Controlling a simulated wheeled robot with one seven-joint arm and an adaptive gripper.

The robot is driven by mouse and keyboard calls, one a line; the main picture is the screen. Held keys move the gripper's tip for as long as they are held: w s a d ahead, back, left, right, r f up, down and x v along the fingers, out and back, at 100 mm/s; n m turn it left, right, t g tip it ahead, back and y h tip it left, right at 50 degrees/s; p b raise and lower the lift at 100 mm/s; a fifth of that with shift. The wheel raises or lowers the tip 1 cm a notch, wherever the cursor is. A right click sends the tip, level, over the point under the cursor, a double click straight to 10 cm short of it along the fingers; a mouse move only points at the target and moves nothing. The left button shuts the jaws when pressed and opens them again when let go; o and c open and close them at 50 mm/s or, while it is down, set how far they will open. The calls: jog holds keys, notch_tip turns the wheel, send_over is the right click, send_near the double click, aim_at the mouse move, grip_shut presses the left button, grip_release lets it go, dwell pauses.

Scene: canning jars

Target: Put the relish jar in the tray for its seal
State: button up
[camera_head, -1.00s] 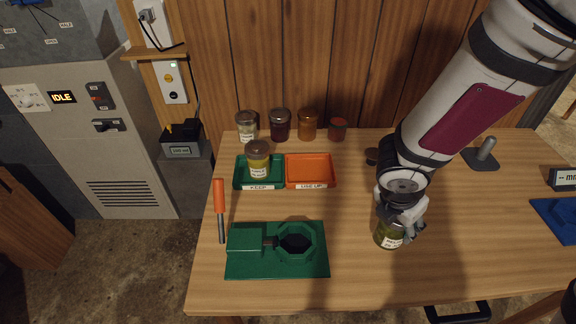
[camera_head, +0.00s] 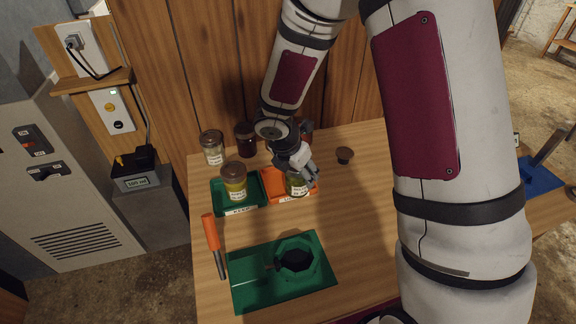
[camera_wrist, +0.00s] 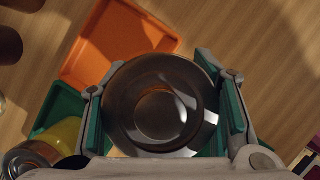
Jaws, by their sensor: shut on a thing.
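My gripper (camera_head: 297,170) is shut on the relish jar (camera_head: 297,187), which has green contents and a pale label. The jar is upright at the right part of the orange USE UP tray (camera_head: 272,188); I cannot tell whether it hangs above it or touches it. In the wrist view its dark metal lid (camera_wrist: 160,106), with a round raised-looking centre, sits between the finger pads. The orange tray (camera_wrist: 106,45) lies to the upper left there. The green KEEP tray (camera_head: 220,203) holds a yellowish jar (camera_head: 234,184) with a brown lid.
Behind the trays stand a pale jar (camera_head: 212,149) and a dark red jar (camera_head: 246,138); my arm hides others. In front are a green fixture (camera_head: 285,268) and an orange-handled tool (camera_head: 211,233).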

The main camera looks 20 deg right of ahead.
jog(key=w, duration=0.6)
jog(key=shift+w+a+f, duration=0.2)
jog(key=shift+w+f, duration=0.25)
jog(key=shift+f, duration=1.6)
jog(key=shift+f, duration=0.15)
jog(key=o, duration=1.7)
